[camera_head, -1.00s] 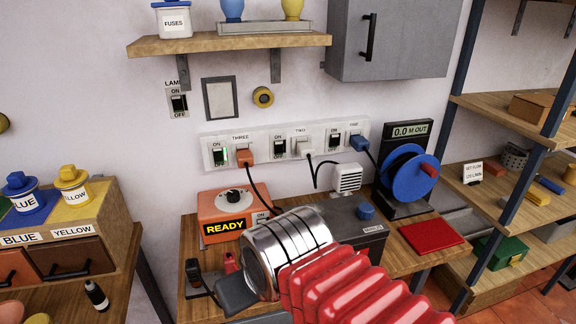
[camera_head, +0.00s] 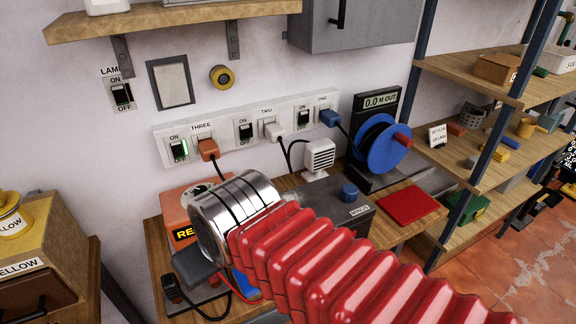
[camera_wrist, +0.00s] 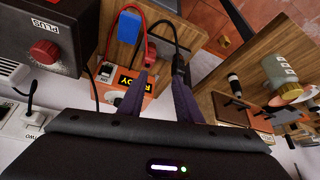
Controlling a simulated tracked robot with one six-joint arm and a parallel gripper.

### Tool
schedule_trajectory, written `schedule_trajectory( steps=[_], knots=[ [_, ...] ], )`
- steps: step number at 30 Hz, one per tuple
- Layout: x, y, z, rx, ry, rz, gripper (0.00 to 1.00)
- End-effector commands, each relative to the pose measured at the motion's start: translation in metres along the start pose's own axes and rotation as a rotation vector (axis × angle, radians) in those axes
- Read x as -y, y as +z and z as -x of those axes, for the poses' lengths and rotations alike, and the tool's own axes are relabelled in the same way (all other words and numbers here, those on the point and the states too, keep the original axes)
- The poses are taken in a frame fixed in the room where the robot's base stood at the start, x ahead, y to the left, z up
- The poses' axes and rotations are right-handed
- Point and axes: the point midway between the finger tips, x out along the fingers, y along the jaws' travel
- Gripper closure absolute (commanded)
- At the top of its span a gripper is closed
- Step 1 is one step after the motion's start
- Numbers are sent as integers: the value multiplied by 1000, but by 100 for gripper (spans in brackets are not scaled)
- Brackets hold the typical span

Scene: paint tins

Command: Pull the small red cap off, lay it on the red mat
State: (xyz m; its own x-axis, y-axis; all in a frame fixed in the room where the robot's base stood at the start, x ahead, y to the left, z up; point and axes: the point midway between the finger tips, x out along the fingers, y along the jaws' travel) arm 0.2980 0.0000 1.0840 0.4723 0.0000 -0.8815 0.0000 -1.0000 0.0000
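The small red cap (camera_wrist: 44,52) sits on the dark box beside the PLUS label, at the upper left of the wrist view. In the head view my arm hides that side of the box (camera_head: 335,207); its blue cap (camera_head: 349,192) by the MINUS label shows. The flat red mat (camera_head: 409,205) lies bare on the bench, right of the box. My gripper (camera_wrist: 158,80) has its two dark fingers apart with nothing held between them. It is apart from the red cap, which lies left of the fingers in the wrist view.
An orange READY unit (camera_wrist: 128,82) and a red clip (camera_wrist: 150,50) lie beyond my fingers. A blue reel (camera_head: 388,148) stands behind the mat. Cords hang from the wall sockets (camera_head: 245,130). Shelves stand at the right.

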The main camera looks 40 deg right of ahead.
Motion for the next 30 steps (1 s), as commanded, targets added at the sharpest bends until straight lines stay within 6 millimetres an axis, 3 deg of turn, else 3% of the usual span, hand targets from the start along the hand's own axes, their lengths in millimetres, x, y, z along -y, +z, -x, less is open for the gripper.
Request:
schedule_trajectory(
  steps=[5, 10, 12, 21, 30],
  knots=[
    [-1, -2, 1, 2, 2, -6, 60],
    [-16, -12, 5, 32, 28, -70, 48],
    [-32, -19, 9, 55, 48, -124, 44],
    [-112, -53, 30, 191, 154, -441, 44],
    [-197, -64, 52, 314, 244, -751, 44]
  ],
)
